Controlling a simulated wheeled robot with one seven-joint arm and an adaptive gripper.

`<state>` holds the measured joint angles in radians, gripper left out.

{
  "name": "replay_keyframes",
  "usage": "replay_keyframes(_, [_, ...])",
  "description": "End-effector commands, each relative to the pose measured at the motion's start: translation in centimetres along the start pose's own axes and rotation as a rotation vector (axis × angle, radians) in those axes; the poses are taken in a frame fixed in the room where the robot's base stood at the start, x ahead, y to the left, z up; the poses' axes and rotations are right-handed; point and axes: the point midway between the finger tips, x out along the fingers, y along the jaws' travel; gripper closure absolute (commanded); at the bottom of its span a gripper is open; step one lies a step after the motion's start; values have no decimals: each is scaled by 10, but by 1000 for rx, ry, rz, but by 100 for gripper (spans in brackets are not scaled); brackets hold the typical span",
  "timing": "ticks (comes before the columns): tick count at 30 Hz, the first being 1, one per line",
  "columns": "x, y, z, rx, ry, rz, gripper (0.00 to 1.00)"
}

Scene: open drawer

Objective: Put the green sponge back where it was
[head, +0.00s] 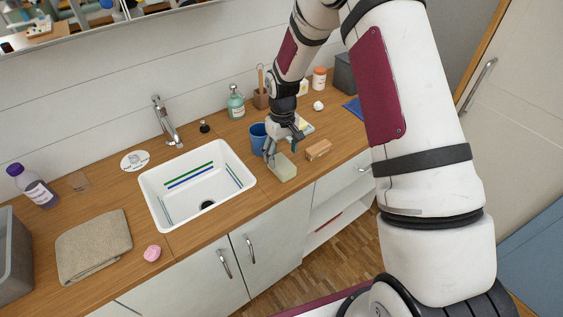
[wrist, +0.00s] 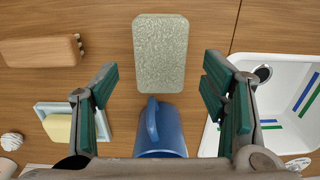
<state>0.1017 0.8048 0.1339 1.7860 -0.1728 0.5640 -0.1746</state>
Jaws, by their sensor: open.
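The pale green sponge (head: 282,169) lies on the wooden counter near its front edge, to the right of the sink. In the wrist view the sponge (wrist: 160,55) is a speckled green block ahead of my fingers, with its long side pointing away. My gripper (head: 283,150) is open above and just behind the sponge. In the wrist view my gripper (wrist: 160,84) has its two green-padded fingers spread wide, with nothing held between them. I cannot tell exactly how high the fingers are above the sponge.
A blue mug (wrist: 160,132) stands close behind the sponge. A wooden brush (head: 318,150) lies to its right. A dish with a yellow block (wrist: 57,127) sits near the mug. The white sink (head: 180,210) is on the left. Bare counter surrounds the sponge.

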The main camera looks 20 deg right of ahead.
Motion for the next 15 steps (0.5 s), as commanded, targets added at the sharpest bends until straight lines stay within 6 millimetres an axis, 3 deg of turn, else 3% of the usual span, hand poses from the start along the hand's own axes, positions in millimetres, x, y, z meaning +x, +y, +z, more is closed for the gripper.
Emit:
replay_keyframes(6, [-42, 0, -1, -2, 2, 1, 33])
replay_keyframes(15, [-74, -1, 1, 1, 6, 4, 33])
